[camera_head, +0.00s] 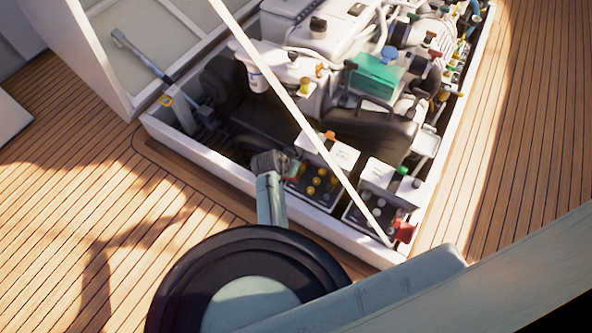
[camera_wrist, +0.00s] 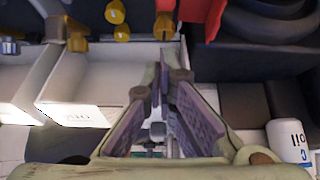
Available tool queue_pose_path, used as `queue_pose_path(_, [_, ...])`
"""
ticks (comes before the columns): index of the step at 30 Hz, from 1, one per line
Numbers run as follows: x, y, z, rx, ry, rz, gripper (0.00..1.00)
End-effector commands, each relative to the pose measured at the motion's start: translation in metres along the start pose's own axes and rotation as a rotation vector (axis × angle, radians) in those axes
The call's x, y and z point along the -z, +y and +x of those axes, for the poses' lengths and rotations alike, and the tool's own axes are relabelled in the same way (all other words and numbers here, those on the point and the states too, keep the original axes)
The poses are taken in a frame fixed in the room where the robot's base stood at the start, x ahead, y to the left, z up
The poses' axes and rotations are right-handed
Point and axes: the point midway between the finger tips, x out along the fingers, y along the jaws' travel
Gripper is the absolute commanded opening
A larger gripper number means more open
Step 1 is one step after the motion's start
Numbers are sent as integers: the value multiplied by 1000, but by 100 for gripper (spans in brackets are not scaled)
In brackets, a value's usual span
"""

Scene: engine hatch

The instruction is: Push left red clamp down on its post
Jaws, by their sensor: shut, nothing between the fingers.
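The left red clamp shows as a bright red piece (camera_wrist: 207,16) at the top of the wrist view, just beyond my fingertips. A small brass-coloured piece (camera_wrist: 163,26) is beside it on the left. My gripper (camera_wrist: 160,72) is shut and empty, its tips just short of the brass piece and the red clamp. I cannot tell whether they touch. In the head view my gripper (camera_head: 272,163) is over the near-left edge of the battery with yellow caps (camera_head: 313,180) and largely hides the left clamp. Another red clamp (camera_head: 405,231) is on the right battery (camera_head: 372,213).
A white rod (camera_head: 300,97) slants across the open hatch in front of the batteries. The hatch's white rim (camera_head: 230,174) runs along the near side. Engine parts and a green box (camera_head: 376,74) lie behind. A bottle marked oil (camera_wrist: 290,143) is at lower right in the wrist view.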

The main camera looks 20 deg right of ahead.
Motion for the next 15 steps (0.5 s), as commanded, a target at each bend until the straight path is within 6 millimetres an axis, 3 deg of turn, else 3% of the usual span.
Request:
queue_pose_path(4, [-2, 0, 30, -2, -2, 0, 0])
queue_pose_path(9, [-20, 0, 45, -1, -1, -1, 0])
queue_pose_path(15, [-27, 0, 53, 1, 0, 0, 0])
